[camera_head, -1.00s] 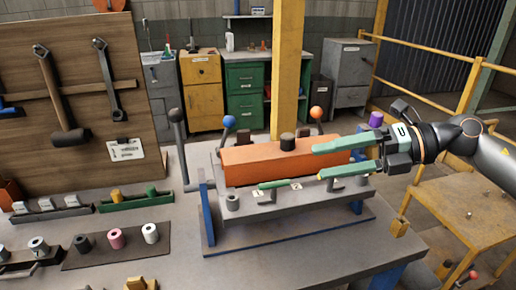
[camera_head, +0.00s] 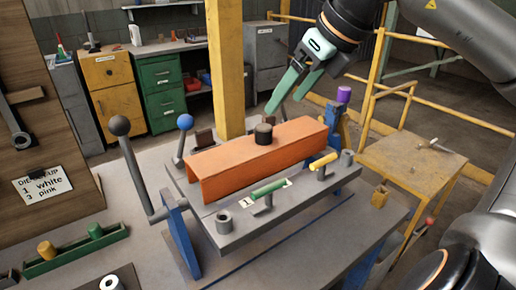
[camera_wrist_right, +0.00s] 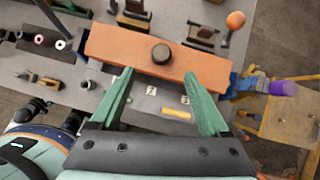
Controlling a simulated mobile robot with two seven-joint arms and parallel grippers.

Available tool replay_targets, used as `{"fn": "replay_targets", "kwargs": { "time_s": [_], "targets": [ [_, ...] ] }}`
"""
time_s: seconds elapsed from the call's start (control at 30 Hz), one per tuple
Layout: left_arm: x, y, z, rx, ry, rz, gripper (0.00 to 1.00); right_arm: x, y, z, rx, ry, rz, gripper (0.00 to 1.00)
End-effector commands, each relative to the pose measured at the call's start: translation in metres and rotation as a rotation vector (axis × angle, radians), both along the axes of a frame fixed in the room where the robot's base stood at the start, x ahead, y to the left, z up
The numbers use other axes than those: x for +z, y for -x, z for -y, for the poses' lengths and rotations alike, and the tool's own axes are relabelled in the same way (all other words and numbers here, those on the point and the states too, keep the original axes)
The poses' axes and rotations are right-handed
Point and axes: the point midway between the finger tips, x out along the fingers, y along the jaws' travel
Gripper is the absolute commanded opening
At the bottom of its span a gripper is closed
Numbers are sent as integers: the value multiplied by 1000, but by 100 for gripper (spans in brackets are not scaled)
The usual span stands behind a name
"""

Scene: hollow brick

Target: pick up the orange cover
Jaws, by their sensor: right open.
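The orange cover (camera_head: 225,167) is a long block-like piece with a black knob (camera_head: 263,134) on top, resting on the grey fixture (camera_head: 222,241). In the right wrist view the cover (camera_wrist_right: 115,46) lies across the upper middle with its knob (camera_wrist_right: 161,54). My right gripper (camera_head: 286,102) has green fingers, is open and empty, and points down above the cover near the knob. In the wrist view its fingertips (camera_wrist_right: 159,76) are spread to either side of the knob's line, with the knob beyond them. My left gripper is not in view.
A purple-topped post (camera_head: 343,95) stands at the right end. A yellow post (camera_head: 228,70) rises behind.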

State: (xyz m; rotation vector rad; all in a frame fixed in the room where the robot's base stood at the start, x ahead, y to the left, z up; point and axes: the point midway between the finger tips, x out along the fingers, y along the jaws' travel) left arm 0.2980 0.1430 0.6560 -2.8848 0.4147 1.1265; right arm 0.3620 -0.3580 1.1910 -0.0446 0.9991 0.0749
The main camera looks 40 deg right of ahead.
Motion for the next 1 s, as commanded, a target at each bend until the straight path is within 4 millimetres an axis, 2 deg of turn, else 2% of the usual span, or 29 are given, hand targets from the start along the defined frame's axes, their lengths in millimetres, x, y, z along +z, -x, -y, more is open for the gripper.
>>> {"fn": "replay_targets", "kwargs": {
  "time_s": [0.1, 0.43, 0.7, 1.0],
  "targets": [
    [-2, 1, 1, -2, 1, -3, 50, -20, -12, -1, 2, -2, -5, 79],
    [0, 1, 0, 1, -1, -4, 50, -42, -29, -2, 2, -4, -3, 79],
    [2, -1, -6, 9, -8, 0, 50, -70, -49, -1, 1, -3, -2, 79],
    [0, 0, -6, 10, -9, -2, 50, -75, -53, -1, 1, -3, 2, 79]
  ]
}}
